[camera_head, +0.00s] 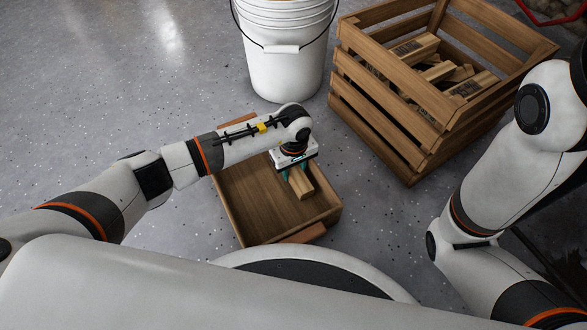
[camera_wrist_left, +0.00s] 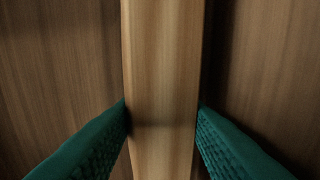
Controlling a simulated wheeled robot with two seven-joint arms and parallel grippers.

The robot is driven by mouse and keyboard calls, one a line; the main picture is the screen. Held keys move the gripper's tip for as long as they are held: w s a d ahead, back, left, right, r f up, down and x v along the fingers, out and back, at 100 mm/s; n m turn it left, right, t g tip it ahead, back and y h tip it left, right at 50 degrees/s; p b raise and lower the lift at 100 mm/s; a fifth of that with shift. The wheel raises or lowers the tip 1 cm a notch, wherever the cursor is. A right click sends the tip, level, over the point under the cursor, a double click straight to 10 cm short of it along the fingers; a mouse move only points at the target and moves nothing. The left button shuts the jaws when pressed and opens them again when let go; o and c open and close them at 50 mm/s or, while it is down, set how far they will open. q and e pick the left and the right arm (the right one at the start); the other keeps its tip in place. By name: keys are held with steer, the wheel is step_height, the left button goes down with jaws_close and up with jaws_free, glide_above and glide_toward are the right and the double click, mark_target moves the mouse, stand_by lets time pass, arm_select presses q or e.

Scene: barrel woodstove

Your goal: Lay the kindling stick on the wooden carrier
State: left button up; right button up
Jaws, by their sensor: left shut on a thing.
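My left gripper (camera_head: 294,176) points down over the wooden carrier (camera_head: 247,203), an open shallow wooden box on the floor. Its teal fingers are shut on the kindling stick (camera_head: 300,186), a pale length of wood. In the left wrist view the stick (camera_wrist_left: 162,70) runs lengthwise between the two fingers (camera_wrist_left: 163,125), with the carrier's brown wood grain (camera_wrist_left: 60,60) on both sides. The stick is inside the carrier's outline, near its right side. I cannot tell whether it touches the carrier's bottom. My right arm is at the right in the head view; its gripper is not visible.
A slatted wooden crate (camera_head: 389,110) holding several wood pieces (camera_head: 438,72) stands at the back right. A white bucket (camera_head: 285,72) with a wire handle stands behind the carrier. Speckled grey floor (camera_head: 100,100) is clear at the left.

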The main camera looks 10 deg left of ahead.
mark_target(294, 169)
arm_select(q)
steer(key=shift+f, duration=0.25)
steer(key=o, duration=0.7)
steer(key=shift+r, duration=0.1)
step_height(294, 169, up, 12)
steer(key=p, duration=0.9)
steer(key=shift+r, duration=0.2)
